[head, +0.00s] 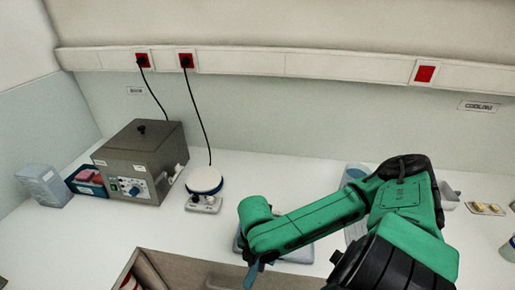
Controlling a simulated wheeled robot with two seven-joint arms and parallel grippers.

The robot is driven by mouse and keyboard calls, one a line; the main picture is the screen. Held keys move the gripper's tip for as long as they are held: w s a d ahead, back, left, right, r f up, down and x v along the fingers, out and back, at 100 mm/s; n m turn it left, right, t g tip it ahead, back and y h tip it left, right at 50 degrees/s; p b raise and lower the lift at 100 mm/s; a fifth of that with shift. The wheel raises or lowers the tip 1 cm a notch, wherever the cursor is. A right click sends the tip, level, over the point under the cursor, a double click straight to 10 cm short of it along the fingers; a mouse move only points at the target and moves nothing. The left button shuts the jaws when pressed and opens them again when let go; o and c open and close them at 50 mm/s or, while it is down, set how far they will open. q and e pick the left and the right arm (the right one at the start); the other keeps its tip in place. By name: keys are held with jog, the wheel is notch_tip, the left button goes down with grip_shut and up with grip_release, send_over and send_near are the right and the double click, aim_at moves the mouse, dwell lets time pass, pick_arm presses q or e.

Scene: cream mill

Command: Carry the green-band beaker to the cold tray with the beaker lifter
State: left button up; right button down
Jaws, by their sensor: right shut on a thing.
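My right arm comes in from the lower right and bends left across the bench. Its gripper (252,274) points down at the lower middle, with its jaws mostly hidden by the wrist. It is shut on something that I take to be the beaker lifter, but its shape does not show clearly. A blue-grey flat thing (297,254) lies partly hidden under the forearm; I cannot tell whether it is the cold tray. I cannot make out the green-band beaker. My left gripper is out of view.
A grey bath (140,165) and a round white-topped device (204,182) stand at left, cabled to the wall. A teal bin (87,181) and pale blue box (44,186) sit beyond. A small tray (486,208) and bottle (508,250) are at right. A brown-edged box (190,268) is in front.

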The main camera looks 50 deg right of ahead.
aim_at(251, 274)
jog(key=shift+a, duration=0.2)
jog(key=shift+s+a+p, duration=0.25)
jog(key=shift+a, duration=0.45)
jog(key=shift+s+a+p, duration=0.2)
jog(key=shift+a+p, duration=0.05)
jog(key=shift+a, duration=0.4)
